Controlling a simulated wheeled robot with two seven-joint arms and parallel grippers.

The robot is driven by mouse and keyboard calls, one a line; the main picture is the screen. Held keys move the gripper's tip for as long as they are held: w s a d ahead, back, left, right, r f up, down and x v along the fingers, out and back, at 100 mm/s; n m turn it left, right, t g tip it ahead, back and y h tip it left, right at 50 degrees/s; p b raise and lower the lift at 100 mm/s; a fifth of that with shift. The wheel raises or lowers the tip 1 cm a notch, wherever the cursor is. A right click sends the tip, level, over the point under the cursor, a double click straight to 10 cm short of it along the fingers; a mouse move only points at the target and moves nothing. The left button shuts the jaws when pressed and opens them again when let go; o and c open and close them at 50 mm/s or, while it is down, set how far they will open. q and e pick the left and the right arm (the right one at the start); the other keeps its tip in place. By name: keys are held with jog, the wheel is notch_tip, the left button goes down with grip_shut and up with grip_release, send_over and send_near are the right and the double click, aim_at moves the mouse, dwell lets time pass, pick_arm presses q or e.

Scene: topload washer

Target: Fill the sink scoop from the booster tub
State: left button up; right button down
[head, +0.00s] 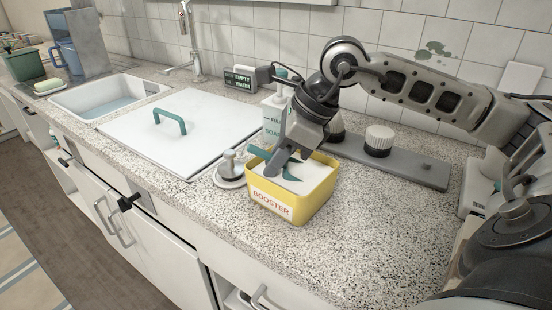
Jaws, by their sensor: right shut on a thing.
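The yellow booster tub (284,209), labelled BOOSTER, stands on the counter and holds white powder (315,172). My right gripper (277,163) reaches down into the tub from above. It is shut on a teal piece (291,175) that looks like the scoop, down at the powder. The gripper covers part of it, and I cannot tell how much powder is in it. My left gripper is not in view.
A white lid with a teal handle (170,122) lies left of the tub, beside a sink basin with water (112,101). A white knob on a round base (229,168) stands close to the tub. A soap bottle (272,118) and grey panel (402,163) are behind. The front counter is clear.

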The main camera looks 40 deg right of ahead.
jog(key=shift+r+p, duration=0.9)
jog(key=shift+r, duration=0.55)
jog(key=shift+r+p, duration=0.9)
jog(key=shift+r, duration=0.2)
notch_tip(320, 180, up, 2)
jog(key=shift+r+p, duration=0.25)
jog(key=shift+p, duration=0.75)
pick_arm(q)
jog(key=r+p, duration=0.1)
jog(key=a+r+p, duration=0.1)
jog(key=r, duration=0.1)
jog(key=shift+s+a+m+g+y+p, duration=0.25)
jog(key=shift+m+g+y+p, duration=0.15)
pick_arm(e)
notch_tip(320, 180, up, 4)
jog(key=shift+f, duration=0.25)
pick_arm(q)
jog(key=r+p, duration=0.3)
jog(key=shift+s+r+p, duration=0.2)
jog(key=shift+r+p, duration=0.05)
jog(key=shift+p, duration=0.05)
pick_arm(e)
jog(key=g+h, duration=0.4)
